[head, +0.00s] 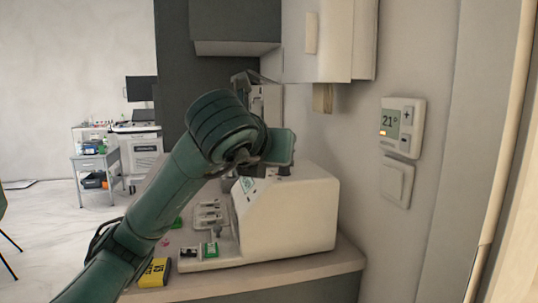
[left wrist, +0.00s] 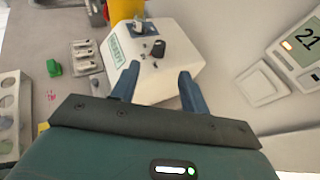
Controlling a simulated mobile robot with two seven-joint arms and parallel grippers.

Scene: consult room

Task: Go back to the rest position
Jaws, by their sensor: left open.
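My left arm comes in from the lower left of the head view and reaches over the counter. Its gripper end is by the top of a white machine (head: 290,215) and is partly hidden behind the wrist. In the left wrist view the left gripper (left wrist: 158,86) is open, its two blue fingers apart, with nothing seen between them but the white machine (left wrist: 170,75) beyond. I cannot tell whether the fingers touch it. My right gripper is not in view.
The counter (head: 300,268) bears a yellow box (head: 155,273) and small items. A wall cabinet (head: 320,45) hangs above. A thermostat (head: 402,127) and switch (head: 397,182) are on the right wall. A cart (head: 97,165) stands far left, with open floor before it.

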